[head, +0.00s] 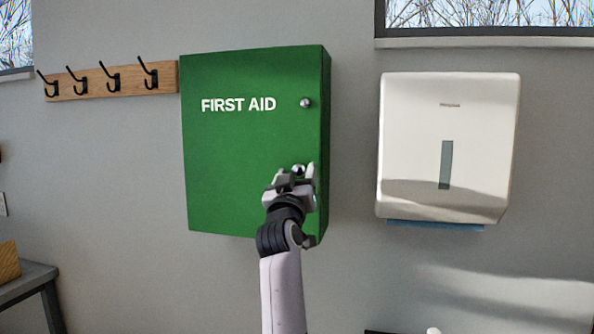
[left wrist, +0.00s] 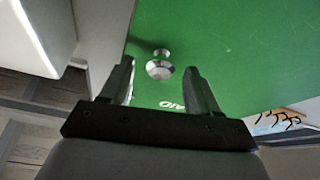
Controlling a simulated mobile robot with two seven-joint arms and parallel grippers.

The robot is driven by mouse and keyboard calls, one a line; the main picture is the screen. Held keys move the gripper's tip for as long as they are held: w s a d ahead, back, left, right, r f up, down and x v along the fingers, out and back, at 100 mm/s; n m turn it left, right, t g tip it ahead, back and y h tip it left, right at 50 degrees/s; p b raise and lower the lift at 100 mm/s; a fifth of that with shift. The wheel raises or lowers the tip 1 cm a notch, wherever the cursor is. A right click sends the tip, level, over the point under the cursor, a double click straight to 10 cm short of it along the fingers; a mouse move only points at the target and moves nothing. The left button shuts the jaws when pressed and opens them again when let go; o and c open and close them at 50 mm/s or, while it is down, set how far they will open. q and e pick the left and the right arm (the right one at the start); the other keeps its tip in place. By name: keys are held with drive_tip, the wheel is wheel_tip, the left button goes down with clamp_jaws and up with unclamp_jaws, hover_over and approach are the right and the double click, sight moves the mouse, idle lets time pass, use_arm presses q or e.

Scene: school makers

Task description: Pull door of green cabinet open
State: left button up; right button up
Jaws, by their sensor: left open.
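The green cabinet (head: 235,160) hangs on the wall in the head view, with "FIRST AID" in white on its door. The door looks shut. A round metal knob (head: 306,103) sits at the door's upper right, and a second shiny knob (head: 298,169) shows lower down at my left gripper (head: 295,174). In the left wrist view the green door (left wrist: 245,45) fills the upper right. A round metal knob (left wrist: 160,70) appears between the open fingers of my left gripper (left wrist: 159,67), with a smaller round piece beyond it. Whether the fingers touch the knob is unclear. My right gripper is out of view.
A white dispenser (head: 450,140) hangs on the wall right of the cabinet. A wooden rail with black hooks (head: 113,80) is close on its left. A dark table (head: 30,280) stands at the lower left. The wall between cabinet and dispenser is bare.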

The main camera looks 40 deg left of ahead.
use_arm(q)
drive_tip(key=shift+w+a+r, duration=0.2)
drive_tip(key=shift+w+a, duration=0.1)
drive_tip(key=shift+w, duration=0.1)
clamp_jaws()
drive_tip(key=shift+s, duration=0.15)
